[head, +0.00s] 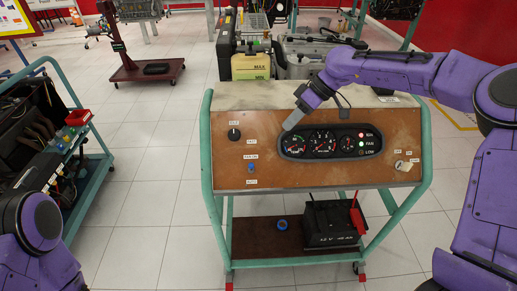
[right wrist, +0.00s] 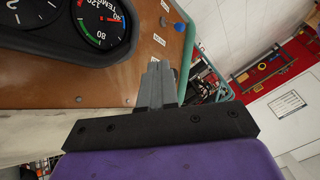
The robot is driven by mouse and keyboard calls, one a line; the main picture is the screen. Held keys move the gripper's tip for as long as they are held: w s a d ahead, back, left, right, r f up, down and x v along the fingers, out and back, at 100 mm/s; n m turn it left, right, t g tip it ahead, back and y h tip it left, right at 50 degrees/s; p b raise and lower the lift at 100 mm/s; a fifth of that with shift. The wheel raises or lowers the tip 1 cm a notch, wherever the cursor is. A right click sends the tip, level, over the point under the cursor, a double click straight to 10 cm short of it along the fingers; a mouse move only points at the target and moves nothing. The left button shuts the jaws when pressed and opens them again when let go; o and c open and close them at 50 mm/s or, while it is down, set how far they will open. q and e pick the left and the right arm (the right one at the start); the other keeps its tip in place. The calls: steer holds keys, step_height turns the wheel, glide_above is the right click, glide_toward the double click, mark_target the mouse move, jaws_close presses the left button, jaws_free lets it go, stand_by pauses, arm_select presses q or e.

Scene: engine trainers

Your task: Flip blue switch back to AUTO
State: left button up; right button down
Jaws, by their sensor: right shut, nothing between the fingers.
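The blue switch (head: 251,168) is small and sits on the left part of the brown control panel (head: 310,175). A label (head: 251,156) is just above it and another label (head: 251,181), which seems to read AUTO, is just below. Which way its lever points is too small to tell. My right gripper (head: 292,121) is shut and empty, in front of the panel's upper part by the gauge cluster, up and right of the switch. My left gripper is out of view.
A black knob (head: 234,134) is above the switch. The gauge cluster (head: 331,143) with indicator lights is to its right, and a key switch (head: 403,166) is at far right. A green frame (head: 208,180) edges the panel. A black battery (head: 330,224) stands on the shelf below.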

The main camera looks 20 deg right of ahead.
steer(key=shift+s+a, duration=0.2)
steer(key=p, duration=0.2)
glide_above(269, 162)
step_height(269, 162, down, 8)
steer(key=shift+r, duration=0.15)
steer(key=a+f, duration=0.1)
steer(key=s+a+p, duration=0.1)
steer(key=shift+s+a+f, duration=0.1)
steer(key=shift+a+f, duration=0.25)
steer(key=shift+a, duration=0.05)
steer(key=shift+s+a+f+p, duration=0.15)
steer(key=shift+a+f+p, duration=0.05)
steer(key=shift+a+p, duration=0.1)
